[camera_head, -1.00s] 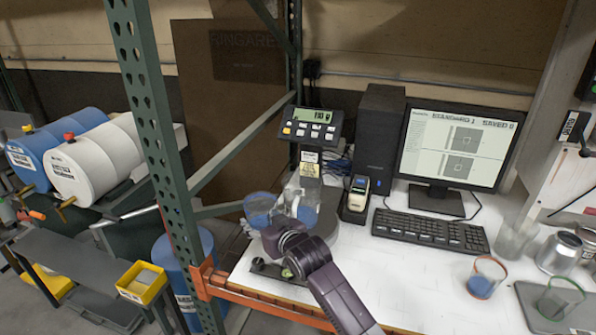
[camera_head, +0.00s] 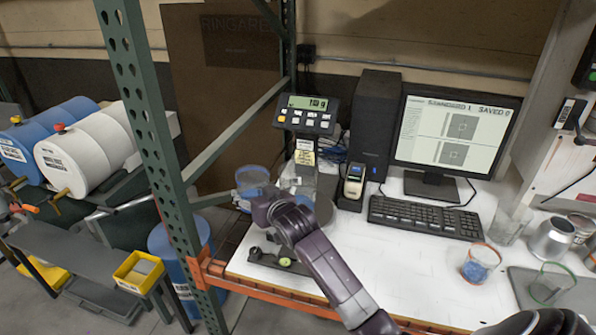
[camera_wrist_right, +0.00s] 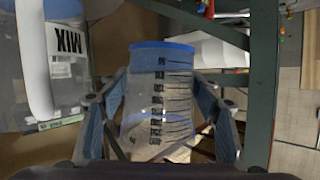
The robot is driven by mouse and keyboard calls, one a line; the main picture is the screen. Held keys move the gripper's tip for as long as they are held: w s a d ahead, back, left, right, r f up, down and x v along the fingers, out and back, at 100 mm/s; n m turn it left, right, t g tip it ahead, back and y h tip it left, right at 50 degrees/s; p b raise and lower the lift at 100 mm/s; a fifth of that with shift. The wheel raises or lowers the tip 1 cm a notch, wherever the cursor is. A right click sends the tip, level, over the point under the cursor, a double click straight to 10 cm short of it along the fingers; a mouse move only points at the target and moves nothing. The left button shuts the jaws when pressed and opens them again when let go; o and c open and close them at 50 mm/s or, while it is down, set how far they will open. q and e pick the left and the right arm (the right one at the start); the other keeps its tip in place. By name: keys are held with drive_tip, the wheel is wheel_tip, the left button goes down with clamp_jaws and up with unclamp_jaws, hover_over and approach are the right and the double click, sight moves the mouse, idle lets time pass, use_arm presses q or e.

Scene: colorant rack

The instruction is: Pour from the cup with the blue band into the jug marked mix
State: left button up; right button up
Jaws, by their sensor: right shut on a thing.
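The clear cup with the blue band (camera_head: 251,180) is in my right gripper, at the left end of the bench beside the post. My right gripper (camera_wrist_right: 160,105) is shut around its sides; the cup's blue rim and black graduations show in the wrist view (camera_wrist_right: 160,80). The cup looks roughly upright, with blue contents. The clear jug marked mix (camera_head: 303,178) stands just right of the cup in the head view, its lower part hidden by my right arm. Its MIX lettering and handle show at left in the wrist view (camera_wrist_right: 65,75), apart from the cup. My left gripper is not in view.
A scale display (camera_head: 307,115) stands behind the jug. A green rack post (camera_head: 150,120) is close left of the cup. A keyboard (camera_head: 425,217), a monitor (camera_head: 455,142), a red-rimmed cup (camera_head: 478,264) and a green-rimmed cup (camera_head: 551,284) are to the right.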

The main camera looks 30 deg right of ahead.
sight(252, 166)
drive_tip(key=shift+d+r+m+y, duration=0.25)
drive_tip(key=shift+r+m+y, duration=0.05)
drive_tip(key=shift+m, duration=0.1)
drive_tip(key=shift+d+r, duration=0.1)
drive_tip(key=shift+r, duration=0.4)
drive_tip(key=shift+d+r+m+y, duration=0.3)
drive_tip(key=shift+r+m+y, duration=0.1)
drive_tip(key=shift+r+m, duration=0.4)
drive_tip(key=r, duration=0.2)
drive_tip(key=d+r+p, duration=0.1)
drive_tip(key=shift+s+r+m+t+y, duration=0.1)
drive_tip(key=shift+r+m+t+y, duration=0.2)
drive_tip(key=shift+r+m, duration=0.1)
drive_tip(key=shift+d+r+m+b, duration=0.1)
drive_tip(key=shift+d+m+b, duration=0.15)
drive_tip(key=shift+b, duration=0.35)
drive_tip(key=shift+s+d+r+m+y+b, duration=0.15)
drive_tip(key=shift+d+r+m+y+b, duration=0.1)
drive_tip(key=shift+r+m+y+b, duration=0.5)
drive_tip(key=shift+w+d+r+m, duration=0.1)
drive_tip(key=shift+w+r+m, duration=0.1)
drive_tip(key=shift+m, duration=0.1)
